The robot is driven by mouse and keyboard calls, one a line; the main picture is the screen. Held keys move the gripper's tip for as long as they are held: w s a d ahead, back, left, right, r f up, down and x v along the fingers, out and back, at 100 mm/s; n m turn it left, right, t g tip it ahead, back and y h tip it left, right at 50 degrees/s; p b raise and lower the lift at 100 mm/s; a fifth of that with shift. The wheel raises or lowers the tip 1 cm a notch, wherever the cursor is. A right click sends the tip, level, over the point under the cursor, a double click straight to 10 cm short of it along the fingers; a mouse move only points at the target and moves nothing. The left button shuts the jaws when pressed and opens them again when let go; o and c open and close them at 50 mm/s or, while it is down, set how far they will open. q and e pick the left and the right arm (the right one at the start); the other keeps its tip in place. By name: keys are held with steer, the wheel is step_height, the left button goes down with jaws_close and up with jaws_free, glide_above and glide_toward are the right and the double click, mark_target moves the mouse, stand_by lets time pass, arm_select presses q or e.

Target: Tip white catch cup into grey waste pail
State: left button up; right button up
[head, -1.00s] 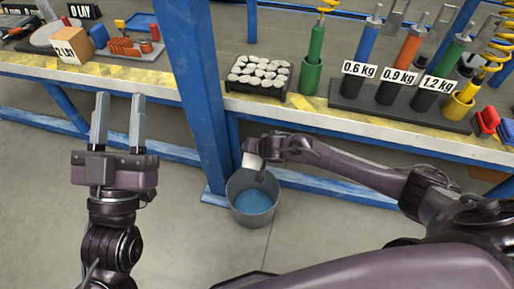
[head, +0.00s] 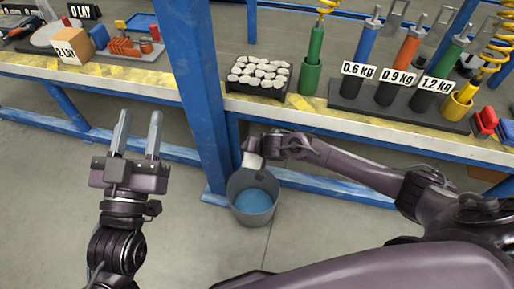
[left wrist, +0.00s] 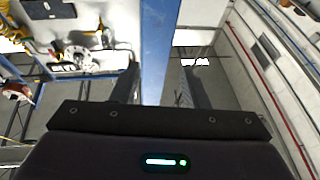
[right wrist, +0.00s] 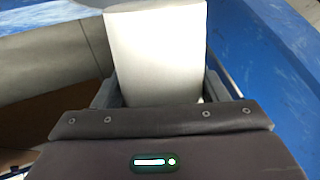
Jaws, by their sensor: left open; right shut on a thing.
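The grey waste pail (head: 253,214) stands on the floor below the bench, with blue inside its bottom. My right gripper (head: 254,158) is above the pail's far rim, shut on the white catch cup (head: 251,161). The cup fills the middle of the right wrist view (right wrist: 155,50), between the fingers; its mouth and contents do not show there. In the head view the cup looks tilted over the pail, small and partly hidden by my gripper. My left gripper (head: 138,135) is open and empty, in the air at the left, apart from the bench.
A blue post (head: 200,100) rises just left of the pail. The bench (head: 330,110) runs behind, holding a black tray of pale stones (head: 259,76) and weighted cylinders in a rack (head: 395,105). The floor around the pail's front is clear.

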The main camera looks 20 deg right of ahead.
steer(key=shift+p, duration=0.35)
steer(key=shift+w+d+f+g+p, duration=0.1)
steer(key=shift+w+f+g+p, duration=0.1)
steer(key=shift+g+p, duration=0.25)
steer(key=shift+g+y+p, duration=0.25)
steer(key=shift+y+p, duration=0.05)
steer(key=shift+p, duration=0.05)
steer(key=shift+w+d+f+g, duration=0.15)
steer(key=shift+w+f+g, duration=0.05)
steer(key=shift+w+g, duration=0.1)
arm_select(q)
steer(key=s+f+g+y, duration=0.2)
steer(key=f+g, duration=0.3)
steer(key=f, duration=0.5)
steer(key=s+f+g+y, duration=0.2)
steer(key=f+g, duration=0.4)
steer(key=f, duration=0.5)
steer(key=shift+s+f+p, duration=0.25)
steer(key=shift+s+p, duration=0.05)
steer(key=shift+s, duration=0.45)
arm_select(e)
steer(key=shift+f+m+g+y, duration=0.15)
steer(key=shift+m+g+y, duration=0.15)
stand_by(0.4)
